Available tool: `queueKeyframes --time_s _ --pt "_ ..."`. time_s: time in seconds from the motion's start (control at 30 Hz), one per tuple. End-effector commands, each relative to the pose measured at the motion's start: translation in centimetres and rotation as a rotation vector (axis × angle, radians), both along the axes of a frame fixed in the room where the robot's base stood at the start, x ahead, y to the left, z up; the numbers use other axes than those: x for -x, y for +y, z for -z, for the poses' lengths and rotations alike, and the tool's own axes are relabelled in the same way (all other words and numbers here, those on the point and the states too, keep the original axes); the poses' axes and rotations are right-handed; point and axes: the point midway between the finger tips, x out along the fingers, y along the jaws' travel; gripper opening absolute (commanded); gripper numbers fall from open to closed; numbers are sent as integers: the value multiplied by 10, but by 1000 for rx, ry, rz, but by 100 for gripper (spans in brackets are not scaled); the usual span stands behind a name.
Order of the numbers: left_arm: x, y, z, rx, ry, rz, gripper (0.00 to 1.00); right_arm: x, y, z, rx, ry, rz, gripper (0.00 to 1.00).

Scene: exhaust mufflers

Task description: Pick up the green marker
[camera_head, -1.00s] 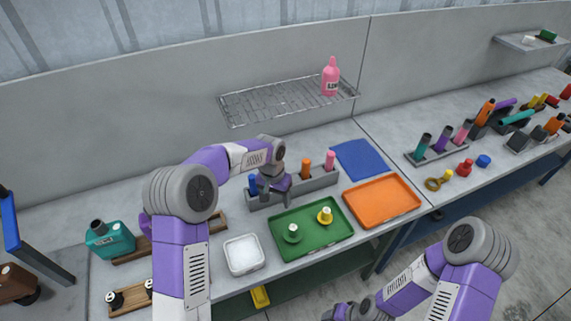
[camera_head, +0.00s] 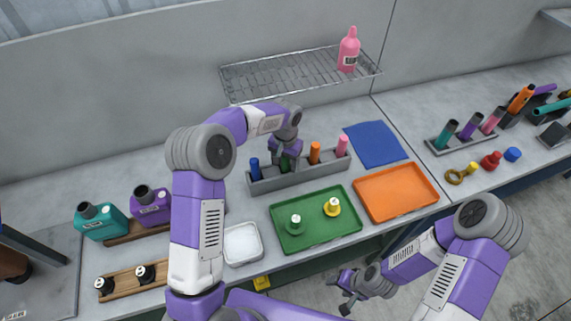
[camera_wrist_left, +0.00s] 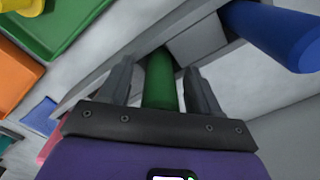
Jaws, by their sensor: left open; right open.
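The green marker (camera_wrist_left: 160,78) stands in the grey holder, between the two open fingers of my left gripper (camera_wrist_left: 160,85) in the left wrist view. A small gap shows on each side of it. In the head view the marker (camera_head: 285,164) is mostly hidden by my left gripper (camera_head: 285,158). The grey holder (camera_head: 267,186) also carries a blue marker (camera_head: 255,169), an orange marker (camera_head: 315,153) and a pink marker (camera_head: 342,145). My right gripper (camera_head: 347,292) is low at the front, away from the bench top and empty.
A green tray (camera_head: 335,232) with a green and a yellow piece lies before the holder. An orange tray (camera_head: 397,205) and blue mat (camera_head: 374,144) lie to the right. A white dish (camera_head: 242,243) is left. A wire shelf (camera_head: 290,76) with a pink bottle (camera_head: 348,48) hangs above.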

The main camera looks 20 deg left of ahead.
Motion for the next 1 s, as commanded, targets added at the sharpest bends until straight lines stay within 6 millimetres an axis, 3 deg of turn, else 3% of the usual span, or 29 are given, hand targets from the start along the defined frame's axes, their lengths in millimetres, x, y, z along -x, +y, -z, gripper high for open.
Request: queueKeyframes --time_s 0.23,0.6,0.87,1.0 --pt "0 0 1 0 -1 0 60 0 0 0 0 0 0 58" --pt "0 0 1 0 -1 0 6 0 0 0 0 0 0 58" --pt "0 0 -3 0 -2 0 6 0 0 -1 0 0 0 58" --pt "-1 0 -24 1 -6 -1 6 0 0 -3 0 0 0 58"
